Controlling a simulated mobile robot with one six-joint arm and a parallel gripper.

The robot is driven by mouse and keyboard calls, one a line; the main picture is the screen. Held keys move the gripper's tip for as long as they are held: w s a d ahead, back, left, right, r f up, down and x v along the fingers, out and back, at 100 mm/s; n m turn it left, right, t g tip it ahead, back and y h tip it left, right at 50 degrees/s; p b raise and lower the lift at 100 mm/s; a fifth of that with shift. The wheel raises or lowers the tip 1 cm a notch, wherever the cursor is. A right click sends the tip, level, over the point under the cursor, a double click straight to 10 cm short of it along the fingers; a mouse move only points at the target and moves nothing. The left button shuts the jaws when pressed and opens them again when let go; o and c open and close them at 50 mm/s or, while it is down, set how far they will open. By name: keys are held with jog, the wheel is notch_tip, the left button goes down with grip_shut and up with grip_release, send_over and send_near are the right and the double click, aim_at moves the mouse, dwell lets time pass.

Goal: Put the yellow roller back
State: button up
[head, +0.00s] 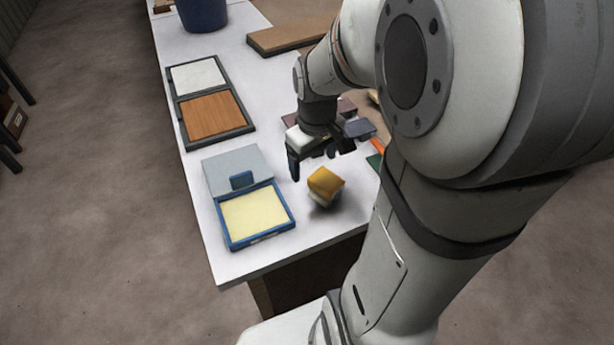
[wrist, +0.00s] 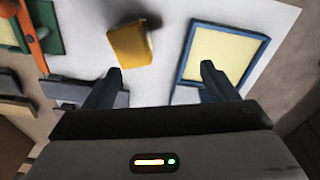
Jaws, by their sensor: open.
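A yellow block-like thing (head: 327,181) with a paler lower part stands on the white table, near its front edge; I cannot tell whether it is a roller. It also shows in the wrist view (wrist: 131,46), ahead of the fingers. My gripper (head: 334,157) is open and empty, above the table just behind the yellow thing. Its two fingers also show apart in the wrist view (wrist: 157,87). A blue-framed tray (head: 229,238) with a pale yellow inside lies left of the yellow thing, with a grey panel and blue tab behind it. Its frame also shows in the wrist view (wrist: 183,60).
A dark-framed tray (head: 187,129) with white and brown panels lies farther back. A blue bucket (head: 203,14) and brown boards (head: 275,42) are at the rear. In the wrist view an orange tool (wrist: 32,40) and a grey bar (wrist: 64,91) lie left.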

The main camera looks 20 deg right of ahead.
jog(key=s+a+r+m+t, duration=0.1)
jog(key=s+a+r+m, duration=0.2)
jog(key=s+a, duration=0.3)
jog(key=shift+s+a+r, duration=0.15)
jog(key=shift+s+r, duration=0.75)
jog(key=shift+s, duration=0.3)
notch_tip(320, 180, up, 2)
jog(key=shift+r+t+p, duration=0.1)
jog(key=shift+t+p, duration=0.2)
jog(key=shift+p, duration=0.65)
jog(key=shift+c, duration=0.4)
